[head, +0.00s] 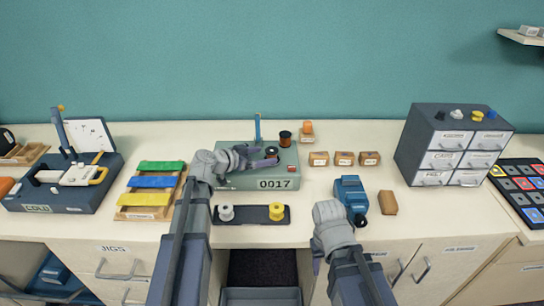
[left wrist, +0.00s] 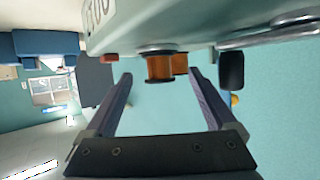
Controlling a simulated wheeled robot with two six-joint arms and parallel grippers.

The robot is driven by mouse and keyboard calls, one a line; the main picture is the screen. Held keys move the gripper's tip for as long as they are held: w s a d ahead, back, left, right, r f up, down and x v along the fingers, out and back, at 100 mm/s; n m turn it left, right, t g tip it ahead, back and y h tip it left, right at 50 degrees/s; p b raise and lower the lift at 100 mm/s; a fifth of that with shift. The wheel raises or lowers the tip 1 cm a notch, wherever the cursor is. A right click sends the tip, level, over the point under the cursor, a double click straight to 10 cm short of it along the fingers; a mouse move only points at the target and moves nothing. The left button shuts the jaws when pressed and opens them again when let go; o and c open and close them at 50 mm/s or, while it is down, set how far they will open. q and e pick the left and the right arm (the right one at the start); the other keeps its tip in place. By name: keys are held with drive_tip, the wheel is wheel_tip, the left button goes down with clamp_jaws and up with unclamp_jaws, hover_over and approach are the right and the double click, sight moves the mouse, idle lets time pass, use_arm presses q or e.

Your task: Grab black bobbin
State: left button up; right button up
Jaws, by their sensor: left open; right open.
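A small black piece (head: 440,115), which looks like a bobbin, stands on top of the grey drawer cabinet (head: 406,150) at the right. My left gripper (head: 271,160) is over the grey-green box marked 0017 (head: 232,180), open and empty. A dark round piece with a pale centre (head: 271,151) sits beside its fingertips; I cannot tell whether it is a bobbin.
A dark tray (head: 251,214) holds a grey bobbin (head: 226,212) and a yellow bobbin (head: 277,211). A copper-and-dark bobbin (head: 285,138) stands at the box's back. A blue device (head: 350,194) and brown block (head: 388,203) stand right of the box. Coloured bars (head: 155,183) lie left.

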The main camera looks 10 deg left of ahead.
sight(270, 152)
use_arm(q)
drive_tip(key=shift+r+b+x, duration=0.2)
drive_tip(key=shift+b+x, duration=0.15)
drive_tip(key=shift+x, duration=0.95)
drive_tip(key=shift+r+b+x, duration=0.15)
drive_tip(key=shift+b+x, duration=0.15)
drive_tip(key=shift+x, duration=1)
drive_tip(key=shift+d+r, duration=0.1)
drive_tip(key=shift+d, duration=0.05)
drive_tip(key=shift+c, duration=0.6)
drive_tip(key=c, duration=1.3)
wheel_tip(270, 152, up, 10)
drive_tip(key=p, duration=1)
